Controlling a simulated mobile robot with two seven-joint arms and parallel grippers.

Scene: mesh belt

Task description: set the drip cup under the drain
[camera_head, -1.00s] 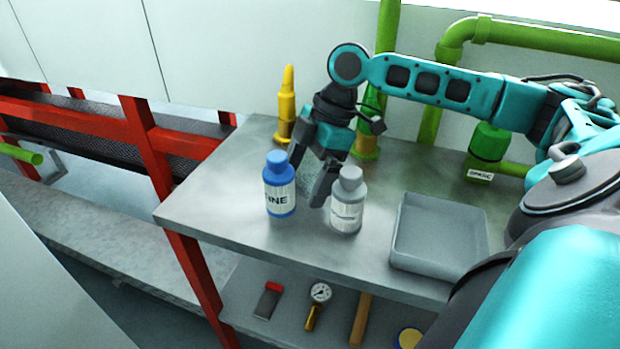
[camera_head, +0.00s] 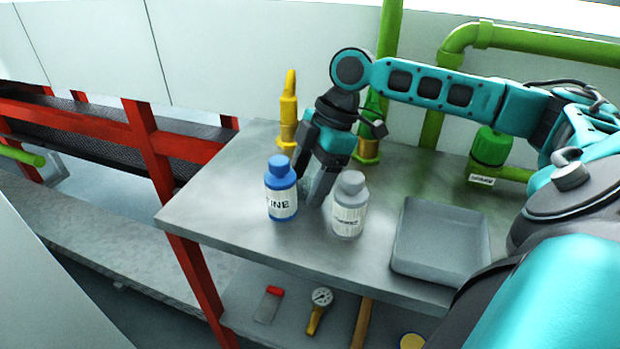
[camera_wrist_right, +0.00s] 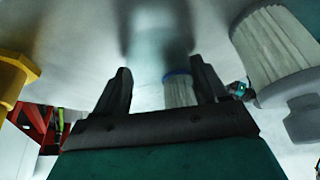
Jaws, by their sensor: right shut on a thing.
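My right gripper (camera_head: 309,182) reaches down to the grey table top between two bottles, its fingers drawn together on a small see-through cup (camera_head: 305,185). The cup is faint and mostly hidden by the fingers in the head view. In the right wrist view it shows as a pale, clear shape (camera_wrist_right: 157,42) between and beyond the fingertips (camera_wrist_right: 160,85). I cannot tell whether it touches the table. I cannot make out for sure which fitting is the drain; a yellow tapered fitting (camera_head: 288,112) and a green-capped valve with a label (camera_head: 490,150) stand at the back. My left gripper is out of view.
A blue bottle (camera_head: 281,190) stands just left of the gripper and a grey bottle (camera_head: 349,206) just right. A grey tray (camera_head: 441,268) lies further right. Table (camera_head: 205,205) is clear at the left front. Tools lie on the lower shelf (camera_head: 285,300). Red frame (camera_head: 150,150) at left.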

